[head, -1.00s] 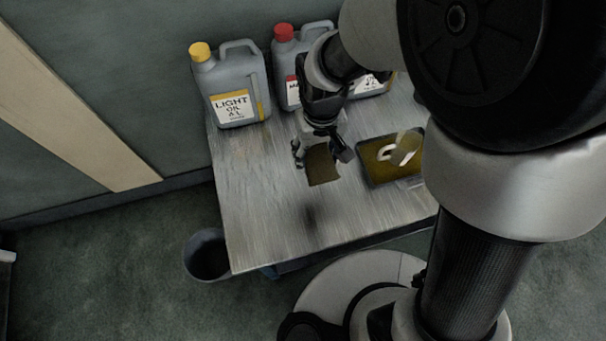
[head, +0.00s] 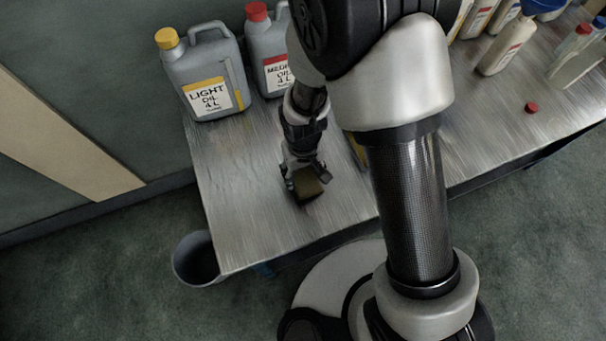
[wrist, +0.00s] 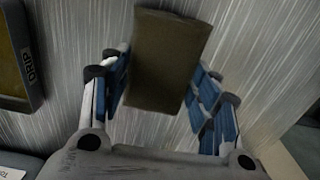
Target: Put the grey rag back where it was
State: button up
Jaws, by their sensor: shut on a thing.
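The rag (head: 309,187) looks like a flat, folded brownish-grey pad. My gripper (head: 304,180) is shut on it near the front left of the metal table (head: 235,190). In the wrist view the rag (wrist: 168,60) sits between the two blue-padded fingers and sticks out beyond them. A dark shadow lies close under the rag in the head view. I cannot tell whether it touches the table.
A tray marked DRIP (wrist: 20,60) lies left in the wrist view; my arm mostly hides it in the head view. Yellow-capped (head: 205,85) and red-capped (head: 268,55) jugs stand behind. A bin (head: 197,260) stands beside the table. A red cap (head: 531,107) lies at right.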

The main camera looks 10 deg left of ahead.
aim_at(303, 175)
jog(key=shift+f, duration=0.9)
jog(key=shift+r, duration=0.1)
jog(key=o, duration=0.5)
jog(key=shift+f, duration=0.2)
jog(key=o, duration=0.4)
jog(key=shift+o, duration=0.2)
notch_tip(303, 175, up, 12)
jog(key=p, duration=0.4)
jog(key=shift+r, duration=0.25)
